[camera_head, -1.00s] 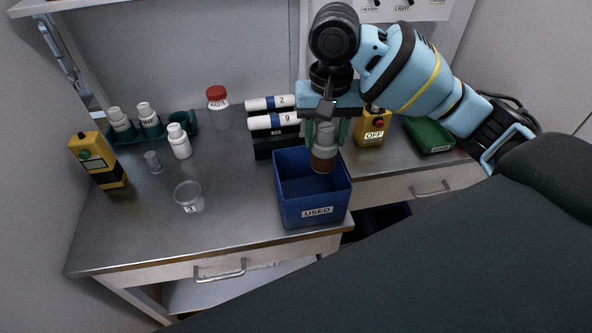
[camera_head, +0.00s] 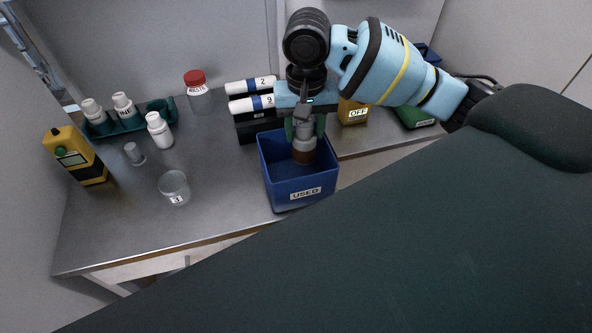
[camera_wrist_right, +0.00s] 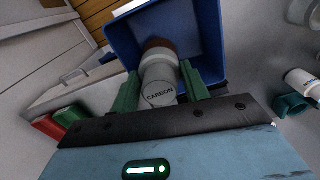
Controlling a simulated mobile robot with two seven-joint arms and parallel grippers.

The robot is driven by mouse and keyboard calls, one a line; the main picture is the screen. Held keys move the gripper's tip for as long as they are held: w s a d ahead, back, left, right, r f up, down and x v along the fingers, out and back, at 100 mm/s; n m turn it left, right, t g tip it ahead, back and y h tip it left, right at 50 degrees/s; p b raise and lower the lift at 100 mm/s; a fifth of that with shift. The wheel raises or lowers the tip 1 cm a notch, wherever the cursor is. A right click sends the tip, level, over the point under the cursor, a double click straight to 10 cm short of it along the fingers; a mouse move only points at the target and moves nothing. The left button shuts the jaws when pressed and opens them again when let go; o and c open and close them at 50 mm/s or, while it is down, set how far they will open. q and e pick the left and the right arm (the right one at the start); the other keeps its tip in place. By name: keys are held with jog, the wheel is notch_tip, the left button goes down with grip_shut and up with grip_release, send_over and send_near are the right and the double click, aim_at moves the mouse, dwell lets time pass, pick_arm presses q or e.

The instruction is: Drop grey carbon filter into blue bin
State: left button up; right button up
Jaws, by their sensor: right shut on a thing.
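The grey carbon filter (camera_head: 304,145), a grey cylinder with a brown end, is in my right gripper (camera_head: 304,128). The blue bin (camera_head: 285,190), labelled "USED", stands at the front edge of the counter. The filter hangs upright, brown end down, with its lower end over or within the bin's opening; its exact depth is hard to tell. The bin (camera_wrist_right: 209,30) lies beyond the filter in the wrist view. My left gripper is not in view.
Two white tubes (camera_head: 252,86) lie on a black rack behind the bin. A yellow box marked "OFF" (camera_head: 354,112) stands to its right. A clear cup (camera_head: 174,187), white bottles (camera_head: 159,130) and a yellow meter (camera_head: 75,157) are at left. A dark green surface covers the foreground.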

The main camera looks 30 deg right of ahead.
jog(key=shift+f, duration=0.5)
jog(key=o, duration=1.1)
jog(key=shift+r, duration=3.9)
